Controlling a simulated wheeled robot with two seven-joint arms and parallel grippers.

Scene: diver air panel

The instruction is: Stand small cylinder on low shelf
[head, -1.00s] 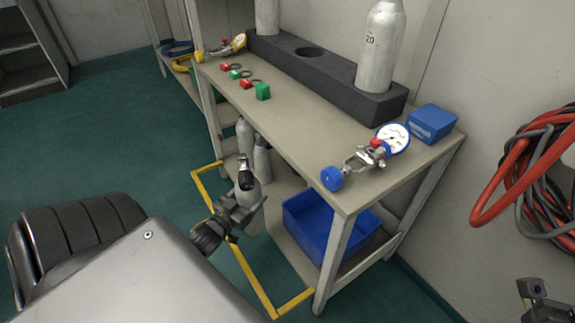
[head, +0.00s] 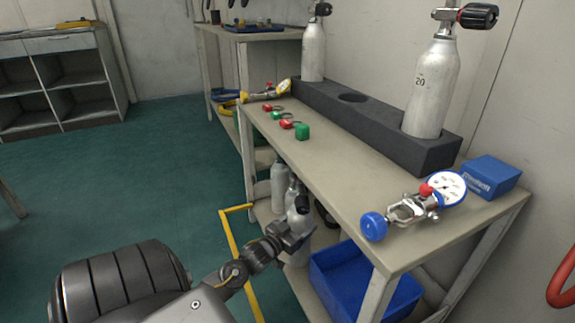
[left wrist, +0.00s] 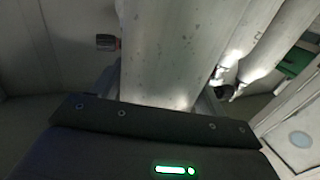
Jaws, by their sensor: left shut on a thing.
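My left gripper (head: 296,236) is shut on a small grey cylinder (head: 299,250) with a black valve (head: 302,204) on top. The cylinder looks about upright, at the front of the low shelf (head: 297,281) under the bench. Its pale body fills the middle of the left wrist view (left wrist: 170,50). I cannot tell whether its base touches the shelf. Other grey cylinders (head: 279,186) stand behind it on the shelf, partly hidden. They also show at the right of the left wrist view (left wrist: 275,45). My right gripper is not in view.
A blue bin (head: 345,285) sits on the shelf to the right of the held cylinder. The bench top (head: 335,165) overhangs the shelf and carries a gauge assembly (head: 412,208), a blue box (head: 490,176) and a dark rack (head: 385,120) with larger cylinders. Yellow tape (head: 232,240) marks the floor.

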